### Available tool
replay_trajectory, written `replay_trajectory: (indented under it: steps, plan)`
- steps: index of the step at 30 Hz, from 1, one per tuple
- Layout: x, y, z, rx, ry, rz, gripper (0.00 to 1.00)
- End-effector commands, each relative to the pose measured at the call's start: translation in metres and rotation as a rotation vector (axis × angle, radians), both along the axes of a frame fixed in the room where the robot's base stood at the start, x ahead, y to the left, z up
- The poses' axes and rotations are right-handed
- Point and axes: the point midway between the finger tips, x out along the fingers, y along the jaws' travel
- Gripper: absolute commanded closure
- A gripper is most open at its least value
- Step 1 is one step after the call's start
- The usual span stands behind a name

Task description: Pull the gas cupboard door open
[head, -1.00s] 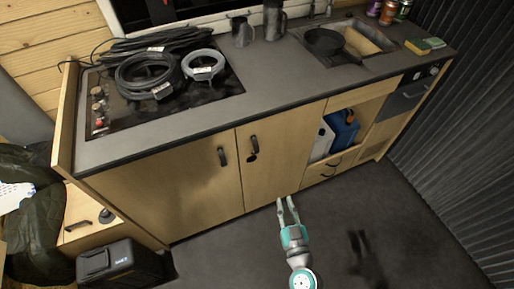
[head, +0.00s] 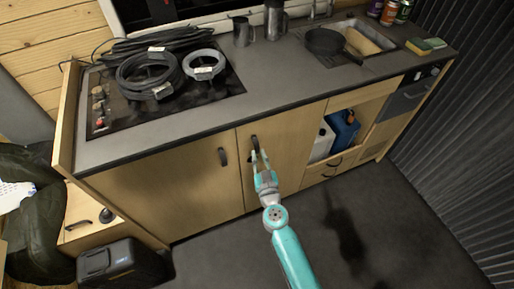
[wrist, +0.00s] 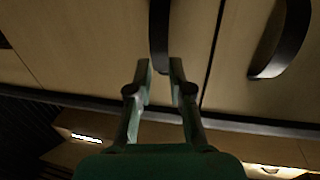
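Two pale wood cupboard doors stand shut side by side under the worktop. The right door (head: 292,148) has a dark curved handle (head: 254,141) near its left edge. The left door (head: 170,195) has a similar handle (head: 222,157). No label shows which is the gas cupboard. My gripper (head: 258,156) is at the right door's handle and partly hides the door behind it. In the wrist view, my fingers (wrist: 160,72) are open and apart, with the end of the near handle (wrist: 159,35) between or just beyond their tips. Contact cannot be told.
The worktop edge (head: 160,149) runs above the doors. To the right is an open niche with a blue container (head: 344,130). A black case (head: 120,264) stands on the floor at lower left. The floor (head: 390,220) in front is clear.

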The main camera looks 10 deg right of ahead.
Motion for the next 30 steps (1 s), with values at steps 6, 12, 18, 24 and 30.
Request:
replay_trajectory:
  steps: [6,12,18,24,30]
  plan:
    - [0.029,0.002,0.000,0.001,0.000,-0.001,0.80]
    - [0.039,0.002,0.000,0.000,0.001,0.000,0.80]
    - [0.040,0.002,0.000,0.000,0.000,0.000,0.80]
    - [0.040,0.002,0.000,0.000,0.000,0.000,1.00]
    - [0.040,0.002,0.000,0.000,0.000,0.000,1.00]
